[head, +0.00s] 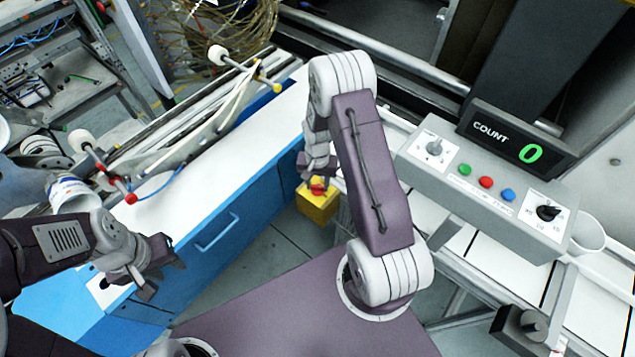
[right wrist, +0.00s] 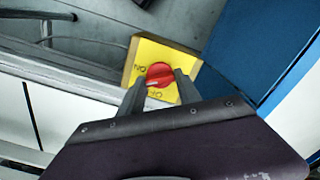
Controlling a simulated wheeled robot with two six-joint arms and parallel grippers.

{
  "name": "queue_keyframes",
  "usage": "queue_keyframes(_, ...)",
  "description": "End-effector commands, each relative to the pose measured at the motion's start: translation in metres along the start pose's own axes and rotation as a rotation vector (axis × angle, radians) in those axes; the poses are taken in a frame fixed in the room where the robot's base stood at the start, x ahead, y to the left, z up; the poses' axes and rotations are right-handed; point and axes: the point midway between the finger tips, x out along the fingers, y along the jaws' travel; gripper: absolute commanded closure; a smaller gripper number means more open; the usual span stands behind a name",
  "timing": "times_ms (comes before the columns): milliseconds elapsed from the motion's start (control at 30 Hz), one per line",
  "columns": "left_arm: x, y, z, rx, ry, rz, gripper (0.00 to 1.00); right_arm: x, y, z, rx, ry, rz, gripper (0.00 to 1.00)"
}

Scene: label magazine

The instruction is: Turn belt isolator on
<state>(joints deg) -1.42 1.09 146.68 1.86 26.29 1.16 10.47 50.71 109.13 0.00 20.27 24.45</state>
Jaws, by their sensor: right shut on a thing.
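The belt isolator is a yellow box (head: 316,207) with a red rotary knob (head: 318,187), low beside the blue cabinet. In the right wrist view the knob (right wrist: 159,73) sits on the yellow face (right wrist: 150,52). ON and OFF read upside down there, ON at the knob's left and OFF below it. A small pale mark is at the knob's lower left; its exact setting is hard to tell. My right gripper (right wrist: 161,84) is shut on the knob, one finger on each side. My left gripper (head: 166,276) is open and empty above the blue cabinet's near end.
A blue cabinet (head: 228,215) with a white top stands left of the isolator. A grey control panel (head: 470,190) with green, red and blue buttons and a COUNT display (head: 515,139) reading 0 is at the right. A white cup (head: 588,232) stands beside it.

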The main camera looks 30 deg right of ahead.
Motion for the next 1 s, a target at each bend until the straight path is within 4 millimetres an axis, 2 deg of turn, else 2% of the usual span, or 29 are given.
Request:
queue_keyframes(500, -0.0044, 0.0001, -0.0005, 0.0, 0.0, 0.0, 0.64, -0.0023, -0.001, -0.0027, 0.42, 0.007, -0.005, 1.0)
queue_keyframes(1000, -0.0054, 0.0001, -0.0006, 0.0, 0.0, 0.0, 0.64, -0.0022, -0.0013, -0.0032, 0.579, 0.008, -0.006, 1.0)
